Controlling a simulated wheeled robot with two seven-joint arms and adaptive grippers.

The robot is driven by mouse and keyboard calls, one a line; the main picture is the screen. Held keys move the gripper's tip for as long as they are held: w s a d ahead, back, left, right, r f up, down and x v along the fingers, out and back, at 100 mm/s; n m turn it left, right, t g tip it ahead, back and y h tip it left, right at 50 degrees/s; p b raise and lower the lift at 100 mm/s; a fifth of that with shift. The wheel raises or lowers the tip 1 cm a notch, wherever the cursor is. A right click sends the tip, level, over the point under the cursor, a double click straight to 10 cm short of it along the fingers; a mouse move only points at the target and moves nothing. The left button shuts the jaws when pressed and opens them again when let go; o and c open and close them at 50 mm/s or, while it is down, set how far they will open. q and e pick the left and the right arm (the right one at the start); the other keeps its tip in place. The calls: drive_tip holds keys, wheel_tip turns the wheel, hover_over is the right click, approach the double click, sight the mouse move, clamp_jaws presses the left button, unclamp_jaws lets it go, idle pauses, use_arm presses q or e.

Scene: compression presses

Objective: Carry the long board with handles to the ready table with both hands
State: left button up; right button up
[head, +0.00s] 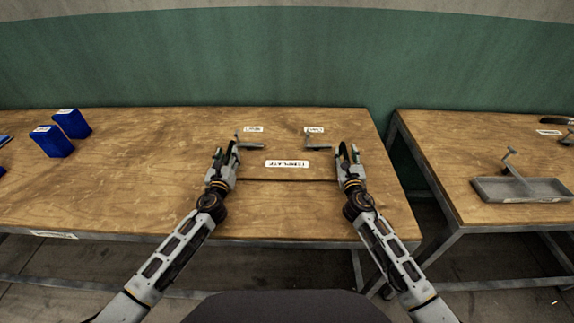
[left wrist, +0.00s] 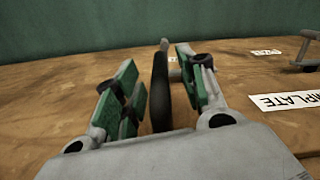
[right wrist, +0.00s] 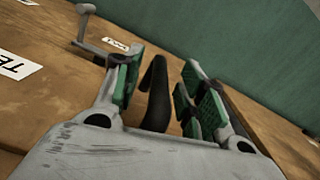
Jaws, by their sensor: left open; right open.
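A long wooden board (head: 264,172) with a white TEMPLATE label (head: 287,163) lies on the wooden table; its outline blends into the tabletop. My left gripper (head: 228,152) is at its left end and my right gripper (head: 347,155) at its right end. In the left wrist view, a dark upright handle (left wrist: 160,90) stands between the open fingers. In the right wrist view, a dark curved handle (right wrist: 156,95) stands between the open fingers. Neither gripper is closed on its handle. No label that I can read marks the ready table.
Grey metal levers (head: 252,146) (head: 318,145) stand near the board, with small labels behind. Blue boxes (head: 52,141) are at the table's left. Across a gap, a second table (head: 440,155) on the right bears a grey metal tray (head: 520,190). A green wall closes the back.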

use_arm(q)
drive_tip(key=shift+w, duration=0.35)
use_arm(e)
drive_tip(key=shift+w, duration=0.35)
use_arm(q)
drive_tip(key=shift+c, duration=0.3)
use_arm(e)
drive_tip(key=shift+c, duration=0.3)
use_arm(q)
clamp_jaws()
use_arm(e)
clamp_jaws()
drive_tip(key=shift+r, duration=0.1)
